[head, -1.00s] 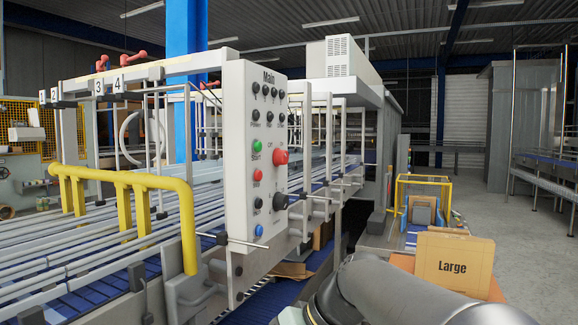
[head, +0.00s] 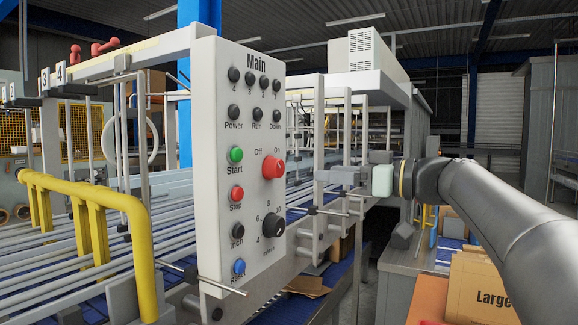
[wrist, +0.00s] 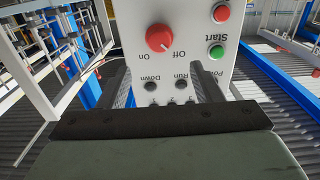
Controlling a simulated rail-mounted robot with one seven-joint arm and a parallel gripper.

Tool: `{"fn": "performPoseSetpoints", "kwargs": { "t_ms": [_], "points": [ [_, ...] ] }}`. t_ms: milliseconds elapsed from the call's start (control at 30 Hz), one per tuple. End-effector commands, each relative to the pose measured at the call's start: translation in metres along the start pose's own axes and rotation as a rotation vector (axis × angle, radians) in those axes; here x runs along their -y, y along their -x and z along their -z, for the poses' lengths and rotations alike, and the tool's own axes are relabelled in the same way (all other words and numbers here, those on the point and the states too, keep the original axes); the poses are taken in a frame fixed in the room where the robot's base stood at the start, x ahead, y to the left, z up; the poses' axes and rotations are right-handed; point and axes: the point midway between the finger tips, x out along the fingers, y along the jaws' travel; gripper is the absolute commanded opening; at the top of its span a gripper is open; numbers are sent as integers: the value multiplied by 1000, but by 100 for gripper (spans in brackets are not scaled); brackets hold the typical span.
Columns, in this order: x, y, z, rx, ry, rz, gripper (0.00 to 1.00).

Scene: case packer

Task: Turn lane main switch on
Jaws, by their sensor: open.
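The white Main panel (head: 250,130) stands upright, facing my arm. Its red rotary switch (head: 273,167) sits at mid-height, with "Off" at its upper left and "On" at its upper right. The same red switch (wrist: 159,38) shows upside down in the wrist view, ahead of my fingers. My gripper (head: 322,182) is open and empty, to the right of the panel at about the switch's height, apart from it. In the wrist view, the two dark fingers of my gripper (wrist: 165,88) stand apart, with the panel seen between them.
A green Start button (head: 236,154), a red Stop button (head: 237,193), a black dial (head: 273,227) and a blue button (head: 239,267) share the panel. A yellow rail (head: 100,198) stands at left. Metal posts and lane rods lie behind the panel.

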Motion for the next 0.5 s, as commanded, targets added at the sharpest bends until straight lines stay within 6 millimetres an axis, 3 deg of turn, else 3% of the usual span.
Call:
{"fn": "performPoseSetpoints", "kwargs": {
  "t_ms": [300, 500],
  "points": [
    [0, -70, 2, 1, -4, 3, 59],
    [0, -99, 1, 1, -3, 2, 59]
  ]
}}
